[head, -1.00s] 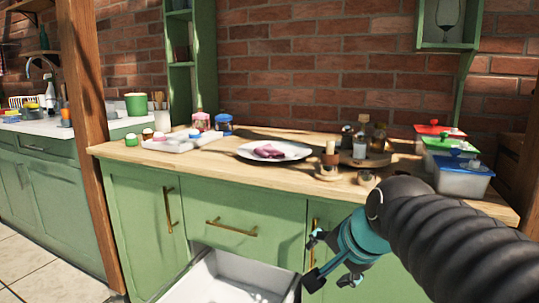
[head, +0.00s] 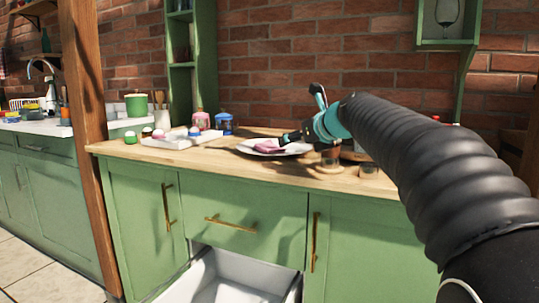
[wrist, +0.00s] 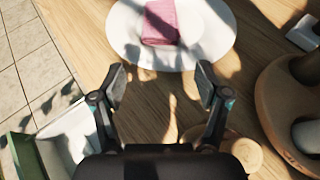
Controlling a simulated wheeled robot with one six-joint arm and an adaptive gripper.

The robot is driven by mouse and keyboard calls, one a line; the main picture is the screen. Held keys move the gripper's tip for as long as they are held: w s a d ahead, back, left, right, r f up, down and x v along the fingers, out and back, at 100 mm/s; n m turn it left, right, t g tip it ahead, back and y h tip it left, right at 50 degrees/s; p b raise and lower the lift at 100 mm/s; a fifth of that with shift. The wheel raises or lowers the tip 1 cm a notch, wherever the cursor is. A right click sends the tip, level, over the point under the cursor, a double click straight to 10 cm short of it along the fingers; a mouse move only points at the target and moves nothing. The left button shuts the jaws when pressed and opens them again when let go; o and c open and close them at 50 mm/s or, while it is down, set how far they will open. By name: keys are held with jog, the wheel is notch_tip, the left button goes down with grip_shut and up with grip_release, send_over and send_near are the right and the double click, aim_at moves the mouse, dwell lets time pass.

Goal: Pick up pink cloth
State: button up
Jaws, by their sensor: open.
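The pink cloth (head: 263,144) lies folded on a white plate (head: 247,150) on the wooden counter. In the wrist view the cloth (wrist: 160,22) sits near the top, on the plate (wrist: 215,48). My gripper (wrist: 162,82) is open and empty, its two fingers apart, with the fingertips near the plate's near edge and the cloth beyond them.
A white tray (head: 182,142) with small round items stands left of the plate. Pink (head: 200,121) and blue (head: 224,124) jars stand behind. A round wooden tray (wrist: 275,115) is at right in the wrist view. An open white drawer (head: 230,280) is below the counter.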

send_near(273, 144)
jog(key=w+f, duration=0.1)
jog(key=a+f, duration=0.1)
jog(key=w+f, duration=0.1)
jog(key=shift+w+a, duration=0.25)
jog(key=shift+w, duration=0.15)
jog(key=shift+r+x, duration=0.1)
jog(key=shift+x, duration=1.25)
jog(key=shift+r+x, duration=0.15)
jog(key=shift+x, duration=1.15)
jog(key=shift+w, duration=0.1)
jog(key=c, duration=0.5)
jog(key=shift+o, duration=0.2)
jog(key=shift+r, duration=0.55)
jog(key=r, duration=0.1)
jog(key=r+p, duration=0.2)
jog(key=r, duration=0.1)
jog(key=shift+d, duration=0.35)
jog(key=s+d+r+p, duration=0.3)
jog(key=d+r, duration=0.4)
jog(key=d, duration=0.3)
jog(key=shift+s+r, duration=0.35)
jog(key=shift+s, duration=0.45)
